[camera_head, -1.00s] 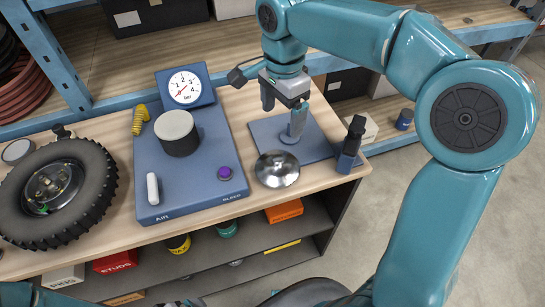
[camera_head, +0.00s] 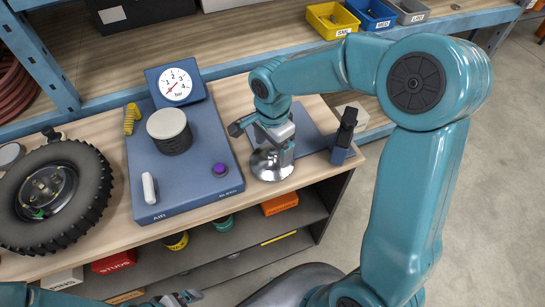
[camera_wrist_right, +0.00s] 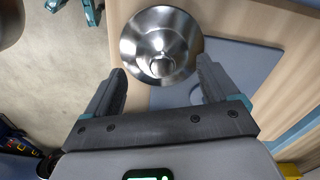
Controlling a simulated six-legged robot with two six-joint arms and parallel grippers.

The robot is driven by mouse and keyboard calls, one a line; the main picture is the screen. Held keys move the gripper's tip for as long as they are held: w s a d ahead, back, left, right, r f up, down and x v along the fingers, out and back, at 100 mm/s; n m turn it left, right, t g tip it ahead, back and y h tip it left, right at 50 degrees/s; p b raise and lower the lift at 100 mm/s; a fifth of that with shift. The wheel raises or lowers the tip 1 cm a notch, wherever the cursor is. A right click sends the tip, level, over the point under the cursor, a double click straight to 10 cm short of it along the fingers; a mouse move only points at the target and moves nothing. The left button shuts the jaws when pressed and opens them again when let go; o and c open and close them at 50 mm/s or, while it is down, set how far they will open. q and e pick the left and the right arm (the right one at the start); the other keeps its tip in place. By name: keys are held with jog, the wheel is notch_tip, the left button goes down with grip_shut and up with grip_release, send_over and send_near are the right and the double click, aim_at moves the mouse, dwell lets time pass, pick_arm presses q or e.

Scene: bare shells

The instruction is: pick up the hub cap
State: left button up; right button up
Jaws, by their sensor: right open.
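The hub cap (camera_head: 268,173) is a shiny silver disc with a raised centre knob. It lies on the wooden bench top near the front edge, in front of the blue mat. My right gripper (camera_head: 272,147) is over its far side and hides part of it.
A blue panel (camera_head: 190,190) with a gauge (camera_head: 175,85), black cylinder and purple knob is left of the hub cap. A tyre (camera_head: 90,180) lies farther left. A dark blue bottle-like item (camera_head: 344,138) stands right of the mat (camera_head: 302,125). Bins line the back shelf.

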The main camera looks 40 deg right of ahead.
aim_at(272, 153)
jog(key=f, duration=0.2)
jog(key=shift+w+a+f, duration=0.1)
jog(key=shift+w+f, duration=0.2)
jog(key=shift+f, duration=0.05)
jog(key=shift+s+f, duration=0.1)
jog(key=shift+f, duration=0.05)
jog(key=shift+s, duration=0.3)
jog(key=shift+w, duration=0.3)
jog(key=c, duration=1.4)
jog(key=shift+s, duration=0.3)
jog(key=shift+c, duration=1.2)
jog(key=shift+w, duration=0.1)
